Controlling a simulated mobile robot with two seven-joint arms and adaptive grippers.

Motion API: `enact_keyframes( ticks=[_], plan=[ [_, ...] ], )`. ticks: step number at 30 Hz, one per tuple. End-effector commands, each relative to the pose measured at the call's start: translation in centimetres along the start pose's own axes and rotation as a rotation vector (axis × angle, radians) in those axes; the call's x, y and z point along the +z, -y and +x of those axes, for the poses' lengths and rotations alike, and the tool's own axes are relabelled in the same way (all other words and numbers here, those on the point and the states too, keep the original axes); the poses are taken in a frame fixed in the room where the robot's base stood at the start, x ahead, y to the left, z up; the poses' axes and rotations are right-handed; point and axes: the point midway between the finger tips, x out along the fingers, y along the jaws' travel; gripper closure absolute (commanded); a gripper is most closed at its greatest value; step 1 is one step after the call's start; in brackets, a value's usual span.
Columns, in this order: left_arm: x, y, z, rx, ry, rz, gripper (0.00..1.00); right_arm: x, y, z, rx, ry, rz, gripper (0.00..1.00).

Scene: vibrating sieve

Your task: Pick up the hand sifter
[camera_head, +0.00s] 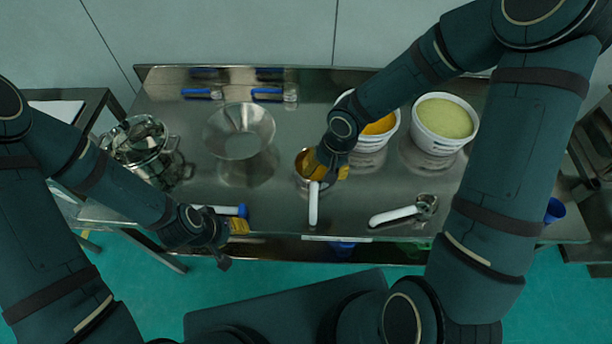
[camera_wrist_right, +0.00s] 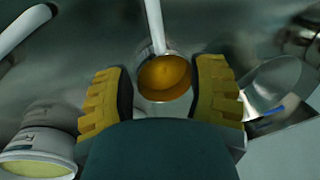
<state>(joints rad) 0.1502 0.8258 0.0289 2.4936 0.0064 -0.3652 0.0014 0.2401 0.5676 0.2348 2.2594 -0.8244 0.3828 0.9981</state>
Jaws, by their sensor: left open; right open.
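Two white-handled metal tools lie on the steel table; I cannot tell for sure which is the hand sifter. One is a round metal cup with orange inside (camera_wrist_right: 164,78), its white handle (camera_head: 314,205) pointing to the table's front. My right gripper (camera_head: 327,166) is open at this cup and partly hides it in the head view. In the right wrist view the cup shows between and just beyond the yellow fingers, without clear contact. The other tool (camera_head: 397,215) lies to the right, with a small metal head. My left gripper (camera_head: 223,258) is open and empty near the front edge.
A metal funnel-like bowl (camera_head: 240,131) stands left of centre, with a steel pot (camera_head: 142,148) further left. Buckets of orange (camera_head: 368,150) and pale yellow (camera_head: 446,122) stand at the back right. A blue-handled brush (camera_head: 239,223) lies by my left gripper. Blue-handled tools (camera_head: 268,94) lie behind.

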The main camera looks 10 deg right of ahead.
Motion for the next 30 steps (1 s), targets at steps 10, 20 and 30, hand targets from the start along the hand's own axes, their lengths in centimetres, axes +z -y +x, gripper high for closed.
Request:
enact_keyframes(
  ticks=[10, 20, 30],
  plan=[
    [0.4, 1.0, 2.9, -0.005, 0.000, 0.000, 0.53, -0.1, -0.2, 3.3, 0.006, -0.002, 0.003, 0.43],
    [1.1, 2.2, 6.4, -0.010, 0.008, 0.002, 0.53, -0.2, -0.2, 7.7, 0.005, -0.003, 0.002, 0.43],
    [1.6, 2.6, 7.6, -0.009, 0.019, 0.006, 0.53, -0.3, -0.3, 9.6, 0.005, -0.003, 0.003, 0.43]
  ],
)
